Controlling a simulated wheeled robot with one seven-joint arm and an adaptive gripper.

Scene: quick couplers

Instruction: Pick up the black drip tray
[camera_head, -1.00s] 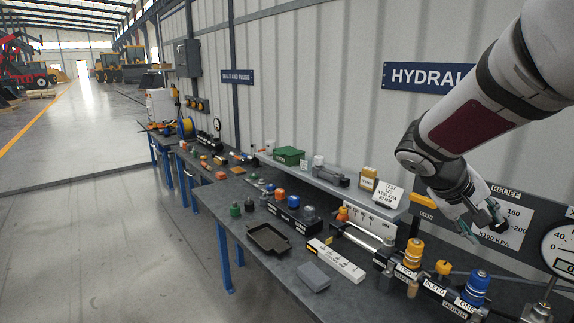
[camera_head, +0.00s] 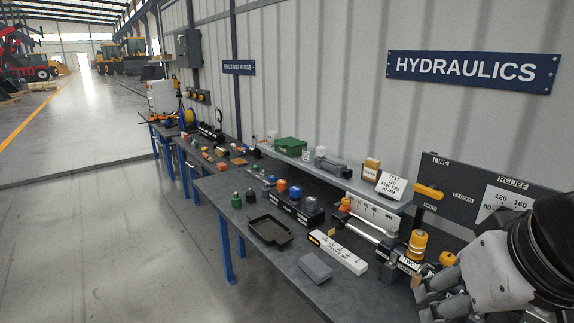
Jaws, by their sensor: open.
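The black drip tray (camera_head: 270,231) is a shallow, empty, open tray with a raised rim. It lies flat on the dark workbench (camera_head: 345,291), close to the front edge. My gripper (camera_head: 424,304) is at the lower right, over the right part of the bench. Its fingers are apart with nothing seen between them. It is well to the right of the tray and not touching it. My wrist hides the right end of the bench.
A grey block (camera_head: 315,267) and a white ruler-like bar (camera_head: 337,251) lie between the tray and my gripper. A black coupler rack (camera_head: 296,212) stands behind the tray. Green (camera_head: 236,200) and dark fittings stand to its left. A shelf (camera_head: 340,180) runs along the wall.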

